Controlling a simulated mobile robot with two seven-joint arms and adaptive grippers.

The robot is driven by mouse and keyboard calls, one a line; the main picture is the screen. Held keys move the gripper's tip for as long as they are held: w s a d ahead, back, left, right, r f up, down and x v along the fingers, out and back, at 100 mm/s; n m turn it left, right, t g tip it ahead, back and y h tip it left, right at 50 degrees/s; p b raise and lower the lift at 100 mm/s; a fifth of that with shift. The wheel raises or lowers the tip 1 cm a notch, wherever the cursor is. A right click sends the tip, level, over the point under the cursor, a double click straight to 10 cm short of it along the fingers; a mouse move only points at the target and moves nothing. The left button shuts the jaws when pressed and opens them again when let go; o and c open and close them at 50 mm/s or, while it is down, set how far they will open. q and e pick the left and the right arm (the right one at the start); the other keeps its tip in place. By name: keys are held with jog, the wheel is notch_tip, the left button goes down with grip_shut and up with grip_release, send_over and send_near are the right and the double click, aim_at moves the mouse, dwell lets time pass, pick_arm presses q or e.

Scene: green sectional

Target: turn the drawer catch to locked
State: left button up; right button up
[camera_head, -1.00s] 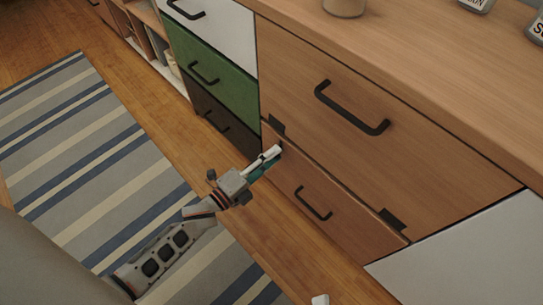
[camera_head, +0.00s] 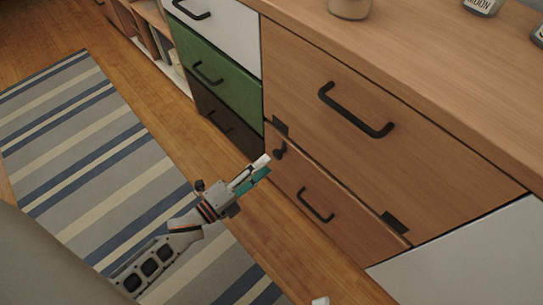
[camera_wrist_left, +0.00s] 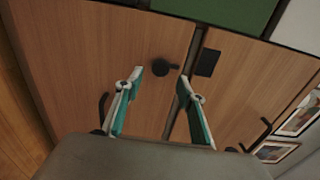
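The drawer catch (camera_head: 280,150) is a small dark knob at the upper left of the lower wooden drawer (camera_head: 340,215). In the left wrist view the catch (camera_wrist_left: 162,67) has a short arm pointing toward the seam, and a dark plate (camera_wrist_left: 208,62) sits across that seam. The same plate (camera_head: 280,126) shows above the catch in the head view. My left gripper (camera_head: 261,172) is open and empty, in front of the catch and apart from it. In the wrist view its fingertips (camera_wrist_left: 161,75) stand on either side of the catch in the picture. A white tip (camera_head: 320,300) at the bottom edge may be my right gripper.
The drawers have black bar handles, one on the upper wooden drawer (camera_head: 355,110) and one on the lower (camera_head: 316,205). Another dark plate (camera_head: 395,222) is at the right of the seam. Jars stand on the countertop (camera_head: 430,70). The floor and striped rug (camera_head: 75,150) are clear.

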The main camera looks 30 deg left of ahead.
pick_arm(q)
jog(key=v, duration=0.7)
jog(key=shift+r, duration=0.15)
